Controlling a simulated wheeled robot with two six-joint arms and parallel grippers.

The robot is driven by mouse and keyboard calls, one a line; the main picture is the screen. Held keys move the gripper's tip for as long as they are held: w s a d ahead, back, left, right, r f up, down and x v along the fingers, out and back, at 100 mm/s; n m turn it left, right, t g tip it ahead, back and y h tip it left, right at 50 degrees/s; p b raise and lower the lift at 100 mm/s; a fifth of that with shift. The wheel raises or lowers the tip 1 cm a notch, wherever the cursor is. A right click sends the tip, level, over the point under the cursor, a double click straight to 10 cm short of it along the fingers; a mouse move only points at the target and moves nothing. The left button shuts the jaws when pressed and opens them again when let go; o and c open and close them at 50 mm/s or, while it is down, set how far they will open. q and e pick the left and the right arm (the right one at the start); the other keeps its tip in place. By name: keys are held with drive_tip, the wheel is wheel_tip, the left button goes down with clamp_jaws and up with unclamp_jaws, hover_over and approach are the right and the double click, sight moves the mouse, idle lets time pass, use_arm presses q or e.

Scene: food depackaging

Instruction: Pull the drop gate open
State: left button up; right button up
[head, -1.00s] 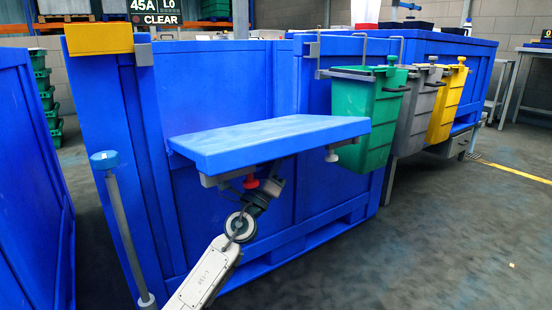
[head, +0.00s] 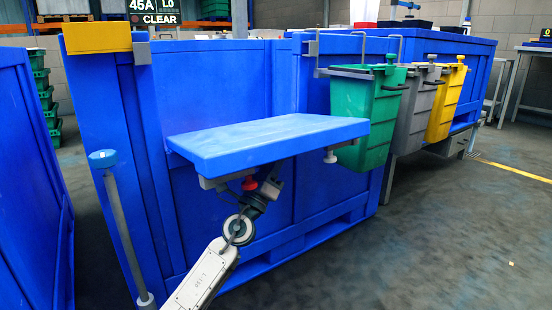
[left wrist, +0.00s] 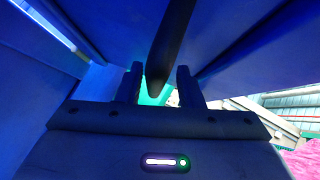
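The drop gate (head: 265,138) is a flat blue panel on the front of the large blue bin (head: 225,80). It is folded out and down, close to level, leaving an opening above it. A red knob (head: 250,184) and a white knob (head: 330,157) show under it. My left gripper (head: 271,186) is under the gate beside the red knob, partly hidden. In the left wrist view its two fingers (left wrist: 160,88) stand apart. A dark bar (left wrist: 172,45) reaches down between them, with gaps visible on both sides. My right gripper is not in view.
Green (head: 365,115), grey (head: 415,110) and yellow (head: 446,103) bins hang on a rail at the right. A blue-capped post (head: 118,205) stands at the left, near another blue bin (head: 30,190). A yellow block (head: 97,38) caps the bin corner.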

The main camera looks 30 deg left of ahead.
use_arm(q)
drive_tip(key=b+v, duration=0.2)
drive_tip(key=v, duration=0.8)
drive_tip(key=shift+a, duration=0.1)
